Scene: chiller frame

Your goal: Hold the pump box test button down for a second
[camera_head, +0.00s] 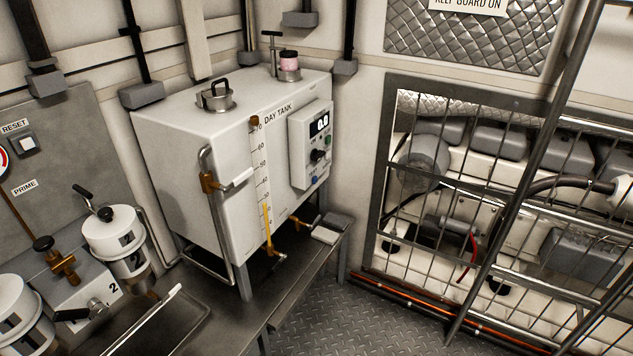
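The pump box (299,150) is a white control box on the right-hand face of the white day tank (190,135). Its small dark display (319,124) reads about 0.0. A black knob (317,155) sits below the display, with a small green button (328,141) beside it. A blue button (314,180) sits at the bottom of the box, under small lettering that seems to read TEST. Nothing touches or covers it. Whether it is pressed in is too small to tell. Neither of my grippers is in view.
A valve handle (238,181) and bent pipe stand at the tank's near corner. A drain valve (325,235) juts out low. Filter canisters (115,232) and a tray fill the lower left. A barred guard (376,190) closes off machinery at right. Floor (350,315) before the bench is clear.

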